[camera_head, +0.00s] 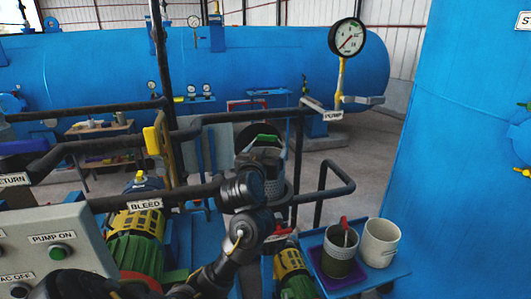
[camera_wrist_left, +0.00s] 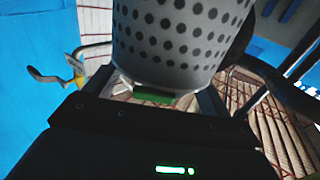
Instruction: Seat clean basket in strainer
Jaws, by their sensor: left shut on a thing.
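The clean basket (camera_head: 274,186) is a grey perforated cylinder near the centre of the head view, partly hidden by my left wrist. It fills the top of the left wrist view (camera_wrist_left: 180,35). Its green handle (camera_head: 266,138) is between the fingers of my left gripper (camera_wrist_left: 158,95), which is shut on it. In the head view my left arm rises from the bottom in front of the basket. I cannot make out the strainer opening or tell whether the basket touches it. My right gripper is not in view.
A dark basket with a red handle (camera_head: 340,250) stands on a purple tray beside a cream bucket (camera_head: 379,243) on a blue shelf. Dark pipes (camera_head: 100,145), a gauge (camera_head: 347,38), a control panel (camera_head: 50,250) and a large blue vessel (camera_head: 455,150) surround the work area.

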